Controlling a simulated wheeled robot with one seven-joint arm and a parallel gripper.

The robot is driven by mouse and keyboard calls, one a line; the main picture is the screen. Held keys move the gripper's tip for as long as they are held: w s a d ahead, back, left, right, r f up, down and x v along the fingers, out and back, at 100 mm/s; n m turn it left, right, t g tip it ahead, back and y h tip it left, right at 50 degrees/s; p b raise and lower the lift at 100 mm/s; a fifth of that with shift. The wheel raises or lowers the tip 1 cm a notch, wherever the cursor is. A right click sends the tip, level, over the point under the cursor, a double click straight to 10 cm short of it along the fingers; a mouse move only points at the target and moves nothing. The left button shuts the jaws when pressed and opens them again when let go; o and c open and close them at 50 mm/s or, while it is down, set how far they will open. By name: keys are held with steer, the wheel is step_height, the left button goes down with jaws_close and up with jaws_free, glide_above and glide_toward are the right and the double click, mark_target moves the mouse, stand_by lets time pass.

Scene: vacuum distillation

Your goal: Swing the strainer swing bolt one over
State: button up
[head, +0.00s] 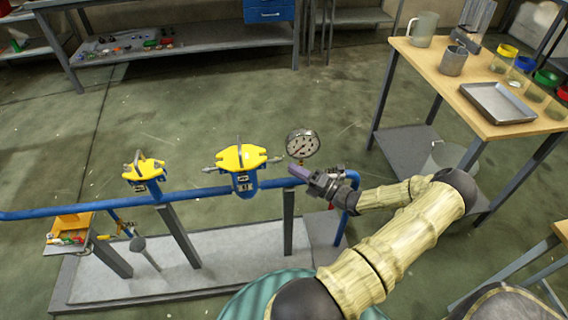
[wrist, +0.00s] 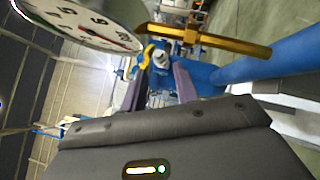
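The larger strainer has a yellow lid (head: 241,157) on a blue body (head: 244,184) in the blue pipe line, left of my gripper (head: 298,171) in the head view. Grey swing bolts stick out at the lid's left (head: 212,168) and right (head: 275,159); I cannot tell which is bolt one. My gripper points left toward the strainer, just below the pressure gauge (head: 302,144). In the wrist view my gripper (wrist: 159,72) has its two purple fingers apart. A small metal nut-like part (wrist: 160,59) shows between or beyond them, with a yellow bar-like edge (wrist: 215,42) above right.
The gauge face (wrist: 85,20) is close at upper left in the wrist view. A wooden-topped table (head: 450,85) with a metal tray (head: 498,103) stands at right.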

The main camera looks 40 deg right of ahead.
steer(key=v, duration=1)
steer(key=w+a+r+n+g+y, duration=0.1)
steer(key=w+a+n+g+y, duration=0.1)
steer(key=a+n+g, duration=0.8)
steer(key=w+a+r+n+g+y, duration=0.1)
steer(key=w+a+r+n+g, duration=0.1)
steer(key=a+n+g, duration=0.7)
steer(key=a+r+n+t+h, duration=0.1)
steer(key=a+r+n+h, duration=0.3)
steer(key=n, duration=0.9)
steer(key=a+r+n+t+h, duration=0.1)
steer(key=a+r+n+h, duration=0.4)
steer(key=a+r+n, duration=0.4)
steer(key=s+a+n, duration=0.1)
steer(key=a+n, duration=0.1)
steer(key=n, duration=0.3)
steer(key=shift+t+h, duration=0.3)
